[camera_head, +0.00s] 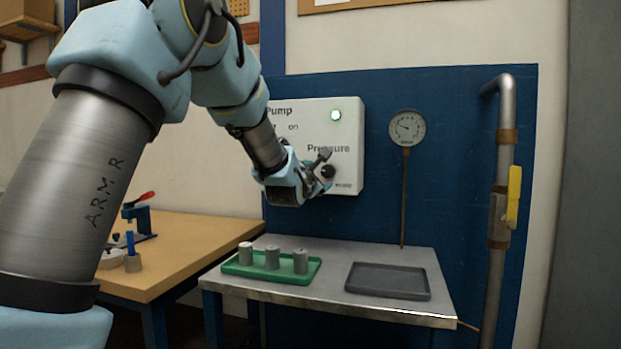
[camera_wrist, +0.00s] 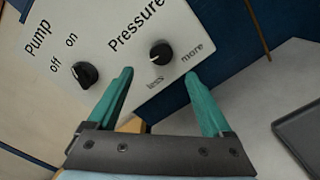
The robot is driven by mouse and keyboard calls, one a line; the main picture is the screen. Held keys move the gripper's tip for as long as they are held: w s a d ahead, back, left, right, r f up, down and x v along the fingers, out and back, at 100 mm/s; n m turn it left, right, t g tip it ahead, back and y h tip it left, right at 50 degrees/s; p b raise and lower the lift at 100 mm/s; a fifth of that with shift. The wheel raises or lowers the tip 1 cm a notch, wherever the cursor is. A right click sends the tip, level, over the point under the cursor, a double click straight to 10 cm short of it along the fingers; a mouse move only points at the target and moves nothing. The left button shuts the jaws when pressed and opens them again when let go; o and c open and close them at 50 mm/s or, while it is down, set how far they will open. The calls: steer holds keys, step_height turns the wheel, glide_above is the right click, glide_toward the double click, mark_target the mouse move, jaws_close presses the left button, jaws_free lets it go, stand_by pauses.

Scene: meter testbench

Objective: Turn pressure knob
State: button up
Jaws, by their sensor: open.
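The pressure knob (camera_wrist: 160,53) is a round black knob with a pale pointer mark, on the white panel under the word "Pressure". In the wrist view it lies beyond and between my two teal fingertips, apart from them. My gripper (camera_wrist: 158,74) is open and empty, facing the panel. In the head view the pressure knob (camera_head: 328,171) shows close to my gripper (camera_head: 322,168), at the panel's lower right. A round gauge (camera_head: 407,127) hangs right of the panel, and a lit green lamp (camera_head: 336,115) sits at the panel's top.
The black pump knob (camera_wrist: 85,74) sits left of the pressure knob. Below the panel, a metal table (camera_head: 334,290) holds a green tray (camera_head: 238,271) with 3 grey cylinders and an empty dark tray (camera_head: 388,281). A pipe with a yellow handle (camera_head: 513,196) stands at the right.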

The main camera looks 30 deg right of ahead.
mark_target(327, 172)
steer(key=p+x, duration=0.2)
steer(key=x, duration=0.7)
steer(key=shift+w+d, duration=0.25)
steer(key=shift+d, duration=0.1)
steer(key=shift+c, duration=0.3)
jaws_close()
steer(key=shift+f, duration=0.1)
